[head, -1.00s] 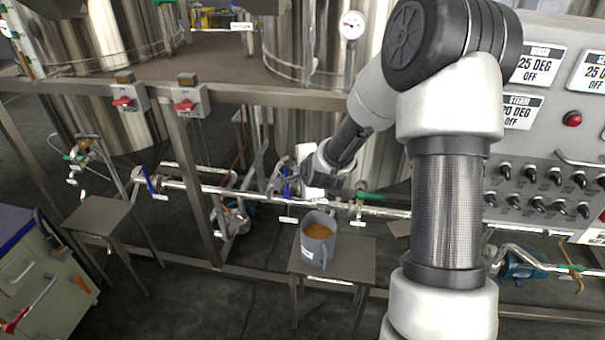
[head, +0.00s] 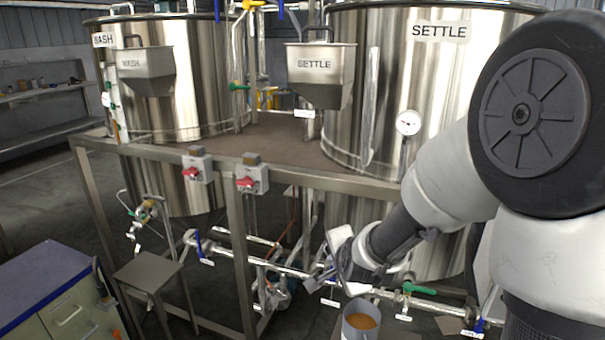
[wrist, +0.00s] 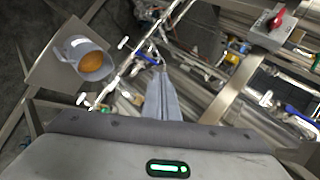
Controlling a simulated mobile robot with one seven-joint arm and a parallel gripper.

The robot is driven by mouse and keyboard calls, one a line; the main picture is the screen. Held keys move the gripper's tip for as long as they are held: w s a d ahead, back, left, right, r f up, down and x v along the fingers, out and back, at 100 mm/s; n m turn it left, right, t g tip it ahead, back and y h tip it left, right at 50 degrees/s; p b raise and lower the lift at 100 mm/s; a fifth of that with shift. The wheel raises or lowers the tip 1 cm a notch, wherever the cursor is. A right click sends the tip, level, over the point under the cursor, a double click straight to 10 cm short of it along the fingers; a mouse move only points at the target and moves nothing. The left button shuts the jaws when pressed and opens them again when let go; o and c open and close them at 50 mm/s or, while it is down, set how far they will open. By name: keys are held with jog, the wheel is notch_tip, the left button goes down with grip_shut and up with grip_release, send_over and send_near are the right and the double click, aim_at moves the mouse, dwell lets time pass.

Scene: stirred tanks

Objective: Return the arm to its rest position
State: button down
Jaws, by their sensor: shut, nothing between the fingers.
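My gripper (head: 318,281) is at the end of my arm in the head view, in front of the pipes under the tanks and a little above and left of a grey jug. In the wrist view my gripper (wrist: 161,72) has its fingers together with nothing between them. The grey jug (head: 350,331) holds an orange-brown content and is cut off by the bottom edge of the head view. In the wrist view the jug (wrist: 104,65) stands upright on a small metal stand (wrist: 52,77), apart from my fingers.
The SETTLE tank (head: 350,150) and the WASH tank (head: 190,90) stand on a metal frame (head: 240,270) with red switches (head: 247,182). Pipes with valves (head: 418,289) run low behind the jug. An empty small stand (head: 148,270) and a cabinet (head: 60,300) are at left.

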jog(key=s+a+r+n+g, duration=0.2)
jog(key=s+a+r+n, duration=0.1)
jog(key=s+r+n, duration=0.85)
jog(key=s+d+r+n+g, duration=0.1)
jog(key=s+d, duration=0.3)
jog(key=s, duration=0.4)
jog(key=s+d+r+n+g, duration=0.1)
jog(key=s+d+n, duration=0.15)
jog(key=s, duration=0.55)
notch_tip(320, 180, up, 22)
jog(key=p, duration=2.2)
jog(key=shift+w+d+f+m+h, duration=0.15)
jog(key=shift+d+f+m+h, duration=0.05)
jog(key=shift+m+h, duration=0.2)
